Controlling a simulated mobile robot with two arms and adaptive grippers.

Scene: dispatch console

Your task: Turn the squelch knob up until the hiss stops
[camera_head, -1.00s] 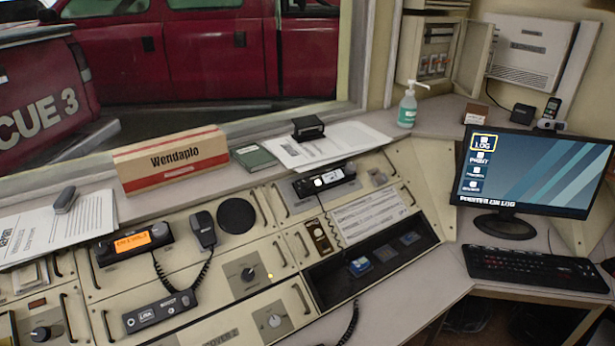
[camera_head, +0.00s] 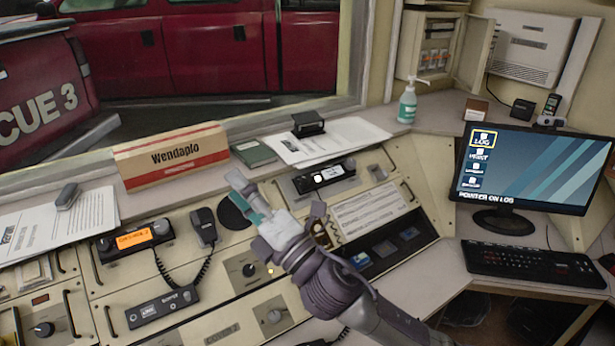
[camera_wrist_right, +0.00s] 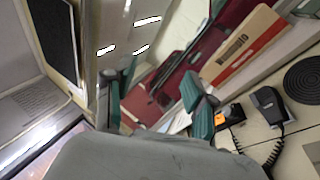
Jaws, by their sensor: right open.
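Three knobs show on the beige console in the head view: a black knob (camera_head: 248,270) on a grey plate with a small yellow light, a grey knob (camera_head: 274,315) below it, and a dark knob (camera_head: 42,329) at the far left. Their labels are too small to read, so I cannot tell which is squelch. My right gripper (camera_head: 243,192) is open and empty, raised over the console above the black knob and partly covering the round speaker (camera_head: 233,212). Its green-padded fingers also show apart in the right wrist view (camera_wrist_right: 160,85). My left gripper is out of view.
A Wendaplo box (camera_head: 171,156) stands on the ledge behind. A monitor (camera_head: 530,168) and keyboard (camera_head: 530,268) are at the right.

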